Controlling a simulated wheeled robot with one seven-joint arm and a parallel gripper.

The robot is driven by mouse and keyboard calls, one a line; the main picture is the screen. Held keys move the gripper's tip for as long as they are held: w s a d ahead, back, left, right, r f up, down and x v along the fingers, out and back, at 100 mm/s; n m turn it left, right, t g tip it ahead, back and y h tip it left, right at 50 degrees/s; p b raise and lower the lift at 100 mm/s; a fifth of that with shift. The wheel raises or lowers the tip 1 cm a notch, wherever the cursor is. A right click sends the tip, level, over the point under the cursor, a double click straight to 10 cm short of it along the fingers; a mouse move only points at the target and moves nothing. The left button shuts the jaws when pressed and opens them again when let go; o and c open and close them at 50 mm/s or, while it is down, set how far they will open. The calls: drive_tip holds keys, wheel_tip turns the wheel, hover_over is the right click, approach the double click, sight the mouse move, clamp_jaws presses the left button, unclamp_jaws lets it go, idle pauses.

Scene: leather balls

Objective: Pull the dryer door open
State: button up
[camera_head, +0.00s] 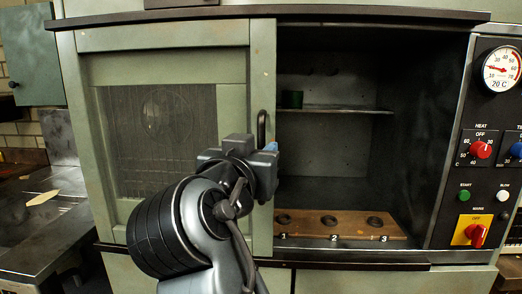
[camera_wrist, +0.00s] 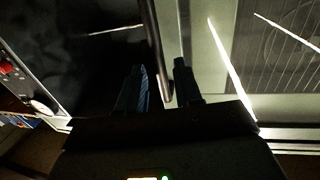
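The dryer is a green cabinet with a dark top edge (camera_head: 270,14). Its green door (camera_head: 165,68) has a wire-mesh window and covers the left half of the front. A dark upright bar handle (camera_head: 262,124) is on the door's right edge. My gripper (camera_head: 266,149) is at the lower part of this handle, its fingers largely hidden in the head view. In the wrist view, my gripper (camera_wrist: 160,82) is open, with a finger on each side of the handle (camera_wrist: 153,40). A gap shows between the handle and the right finger; contact with the left one is unclear.
A control panel (camera_head: 485,150) is at the right. A metal worktop (camera_head: 40,225) is at the left.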

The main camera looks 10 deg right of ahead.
drive_tip(key=v, duration=0.5)
drive_tip(key=s+d+f+n+y, duration=0.2)
drive_tip(key=s+f+n+y, duration=0.15)
drive_tip(key=f, duration=0.55)
drive_tip(key=s+d+f+n+y, duration=0.2)
drive_tip(key=s+d+f, duration=0.15)
drive_tip(key=f, duration=0.55)
drive_tip(key=s+d+f+n+y, duration=0.2)
drive_tip(key=s+f+n, duration=0.15)
drive_tip(key=f, duration=0.65)
drive_tip(key=s+d+m, duration=0.1)
drive_tip(key=s+d, duration=0.3)
drive_tip(key=s, duration=1.1)
drive_tip(key=s+d+m+g, duration=0.1)
drive_tip(key=s+d, duration=0.3)
drive_tip(key=s, duration=1.1)
drive_tip(key=shift+m+y, duration=0.35)
drive_tip(key=shift+m, duration=0.45)
